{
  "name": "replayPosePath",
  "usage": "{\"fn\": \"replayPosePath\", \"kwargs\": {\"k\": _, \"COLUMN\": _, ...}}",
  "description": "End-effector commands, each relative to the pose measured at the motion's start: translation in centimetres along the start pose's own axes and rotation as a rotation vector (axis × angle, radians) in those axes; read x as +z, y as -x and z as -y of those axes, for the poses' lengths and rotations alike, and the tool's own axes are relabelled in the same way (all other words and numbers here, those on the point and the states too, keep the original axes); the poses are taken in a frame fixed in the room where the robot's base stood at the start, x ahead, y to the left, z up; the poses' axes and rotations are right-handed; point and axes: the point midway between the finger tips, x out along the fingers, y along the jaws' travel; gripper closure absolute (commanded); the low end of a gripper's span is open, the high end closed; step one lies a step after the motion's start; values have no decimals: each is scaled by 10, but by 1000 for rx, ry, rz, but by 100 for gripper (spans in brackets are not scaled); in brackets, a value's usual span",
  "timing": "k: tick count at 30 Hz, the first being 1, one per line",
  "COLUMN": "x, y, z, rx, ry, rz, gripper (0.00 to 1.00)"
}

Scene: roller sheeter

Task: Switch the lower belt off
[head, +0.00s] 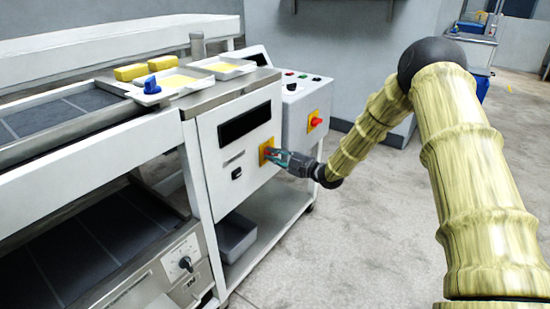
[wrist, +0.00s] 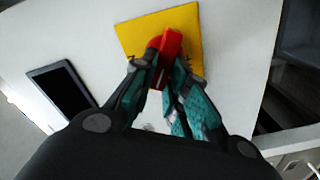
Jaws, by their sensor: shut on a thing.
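A red switch handle stands on a square yellow plate (head: 264,151) on the white front panel of the sheeter. In the wrist view the red handle (wrist: 170,52) sits between my fingertips, tilted slightly from upright, with the yellow plate (wrist: 133,38) behind it. My gripper (head: 277,156) is shut on the handle, its teal finger pads on both sides. The lower belt (head: 95,245) is a dark surface at the lower left. Its front panel carries a black rotary knob (head: 185,263). No label on the red switch is readable.
A second red knob on a yellow plate (head: 315,121) is on the grey control box to the right. A grey bin (head: 236,238) sits below. Floor at right is clear.

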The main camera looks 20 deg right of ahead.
Motion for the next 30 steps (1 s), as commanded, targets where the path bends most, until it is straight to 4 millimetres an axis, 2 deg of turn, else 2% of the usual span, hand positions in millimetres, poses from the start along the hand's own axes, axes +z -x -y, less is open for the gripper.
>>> {"fn": "replayPosePath", "kwargs": {"k": 15, "x": 3, "y": 0, "z": 9, "rx": -3, "ry": 420, "rz": 0, "gripper": 100}}
{"fn": "replayPosePath", "kwargs": {"k": 30, "x": 3, "y": 1, "z": 10, "rx": -2, "ry": 558, "rz": 0, "gripper": 100}}
